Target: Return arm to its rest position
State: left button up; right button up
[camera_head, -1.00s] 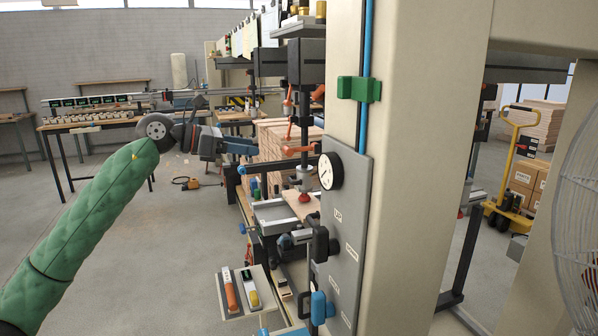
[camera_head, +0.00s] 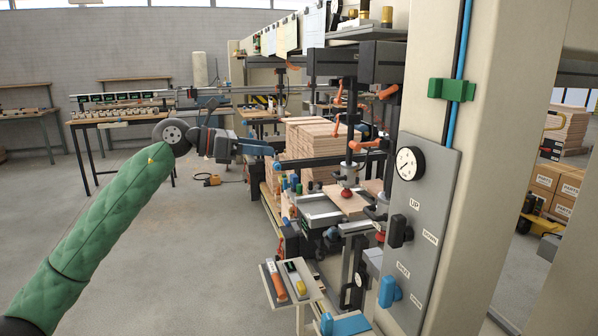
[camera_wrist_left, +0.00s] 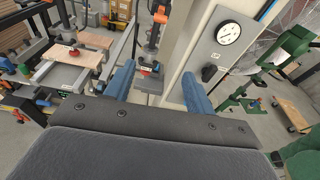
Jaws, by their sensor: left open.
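My left arm (camera_head: 105,220), in a green quilted sleeve, reaches in from the left of the head view and is raised and stretched forward. Its left gripper (camera_head: 258,147) has blue fingers and is in front of the line boring machine, with stacked boards (camera_head: 310,140) behind it. In the left wrist view the gripper (camera_wrist_left: 158,88) shows its two blue fingers spread apart, with nothing between them. My right gripper is in neither view.
A beige column (camera_head: 500,130) with a gauge (camera_head: 410,163) and lever panel (camera_head: 425,225) stands right of the gripper. A board (camera_head: 345,203) lies under a red-footed clamp. A small tray (camera_head: 291,283) holds tools. Open floor (camera_head: 180,260) lies at the left.

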pick_arm(q)
notch_tip(320, 180, down, 10)
jog(key=d+n+t+h, duration=0.3)
jog(key=n+t+h, duration=0.2)
jog(key=n, duration=0.5)
jog(key=s+a+f+n+t+y, duration=0.2)
jog(key=s+a+f+n+y, duration=0.15)
jog(key=f+n+y, duration=0.6)
jog(key=s+a+f+n+t+y, duration=0.2)
jog(key=a+f+n+y, duration=0.2)
jog(key=f+n, duration=1.05)
jog(key=s+a+f+n+t+y, duration=0.3)
jog(key=f+n+y, duration=0.35)
jog(key=f, duration=1.05)
jog(key=s+f+n+g, duration=0.5)
jog(key=s+f+g, duration=0.3)
jog(key=s+f, duration=1)
jog(key=s+d+f+n+g, duration=0.1)
jog(key=s+f+g, duration=0.2)
jog(key=s, duration=0.8)
jog(key=s+d+f+n+g, duration=0.1)
jog(key=s+f+g, duration=0.3)
jog(key=s+f, duration=0.3)
jog(key=s, duration=0.4)
jog(key=shift+f+n+h, duration=0.35)
jog(key=shift+h, duration=0.05)
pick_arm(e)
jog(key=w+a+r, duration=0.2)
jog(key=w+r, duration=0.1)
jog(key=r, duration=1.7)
